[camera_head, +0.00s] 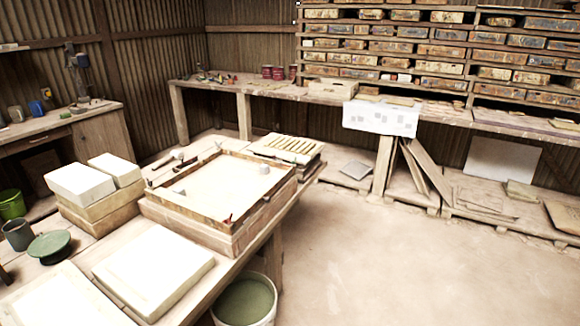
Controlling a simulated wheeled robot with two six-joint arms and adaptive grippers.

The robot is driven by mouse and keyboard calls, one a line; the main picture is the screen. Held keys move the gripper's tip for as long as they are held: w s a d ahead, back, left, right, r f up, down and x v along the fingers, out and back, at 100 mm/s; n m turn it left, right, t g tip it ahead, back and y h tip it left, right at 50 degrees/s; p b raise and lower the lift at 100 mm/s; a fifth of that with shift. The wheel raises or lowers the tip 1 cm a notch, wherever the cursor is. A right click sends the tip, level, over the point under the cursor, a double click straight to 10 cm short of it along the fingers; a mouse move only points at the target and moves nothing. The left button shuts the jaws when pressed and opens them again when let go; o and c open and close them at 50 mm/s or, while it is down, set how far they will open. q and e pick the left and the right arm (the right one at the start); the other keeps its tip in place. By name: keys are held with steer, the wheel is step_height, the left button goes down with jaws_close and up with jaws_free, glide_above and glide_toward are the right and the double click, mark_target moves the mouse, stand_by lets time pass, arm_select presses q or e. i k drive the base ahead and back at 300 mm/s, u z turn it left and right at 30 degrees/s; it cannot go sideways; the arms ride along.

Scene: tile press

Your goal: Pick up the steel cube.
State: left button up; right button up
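I cannot pick out the steel cube with certainty. A small grey object (264,169) sits on the pale surface inside the wooden-framed tray (222,228), near its right side. It is too small to tell whether it is a cube. Neither of my grippers is in view.
The tray rests on a long workbench. Pale blocks (80,184) stand left of it, a flat pale slab (153,268) in front, and a slatted stack (287,147) behind. A bucket (245,302) of green liquid stands beside the bench. The floor (390,262) at right is clear.

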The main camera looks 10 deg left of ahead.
mark_target(265, 169)
steer(key=z, duration=0.65)
steer(key=i, duration=1.1)
steer(key=z, duration=0.65)
steer(key=i, duration=1.2)
steer(key=u, duration=0.75)
steer(key=i, duration=0.8)
steer(key=u, duration=0.8)
